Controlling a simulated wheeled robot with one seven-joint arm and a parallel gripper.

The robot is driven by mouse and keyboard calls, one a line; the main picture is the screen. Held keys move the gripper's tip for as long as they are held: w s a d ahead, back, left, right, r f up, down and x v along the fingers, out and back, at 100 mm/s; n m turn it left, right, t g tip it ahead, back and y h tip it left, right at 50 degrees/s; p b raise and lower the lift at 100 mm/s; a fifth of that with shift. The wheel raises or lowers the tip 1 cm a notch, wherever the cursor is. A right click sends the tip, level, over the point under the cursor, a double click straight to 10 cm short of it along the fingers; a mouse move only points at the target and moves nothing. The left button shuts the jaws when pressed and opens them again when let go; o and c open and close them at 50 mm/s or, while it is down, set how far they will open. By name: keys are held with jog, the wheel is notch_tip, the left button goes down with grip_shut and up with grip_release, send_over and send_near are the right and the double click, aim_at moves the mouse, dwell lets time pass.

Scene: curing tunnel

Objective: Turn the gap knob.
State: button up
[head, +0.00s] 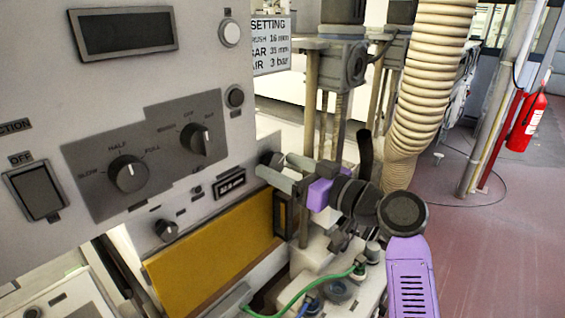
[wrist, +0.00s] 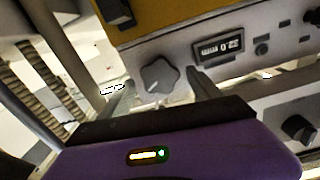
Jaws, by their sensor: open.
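A grey lobed knob, which I take to be the gap knob (wrist: 160,77), sits on the pale panel in the wrist view, beside a small counter window (wrist: 217,48). In the head view the knob (head: 270,159) is a dark round shape partly hidden by my fingers, right of the counter window (head: 229,183). My gripper (head: 277,168) is open in front of it. In the wrist view one finger (wrist: 122,102) shows on each side of the knob. I cannot tell whether either finger touches it. The counter's digits are too small to read surely.
The panel also carries two pointer dials (head: 128,173), a rocker switch (head: 37,193) and a small knob (head: 166,230). A yellow plate (head: 212,250) lies below. Metal posts (head: 310,100) and a ribbed hose (head: 427,80) stand close behind my gripper. Open floor (head: 500,240) lies right.

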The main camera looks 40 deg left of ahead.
jog(key=shift+a, duration=0.25)
jog(key=shift+c, duration=0.2)
jog(key=c, duration=1.3)
jog(key=shift+c, duration=0.2)
jog(key=shift+m, duration=0.4)
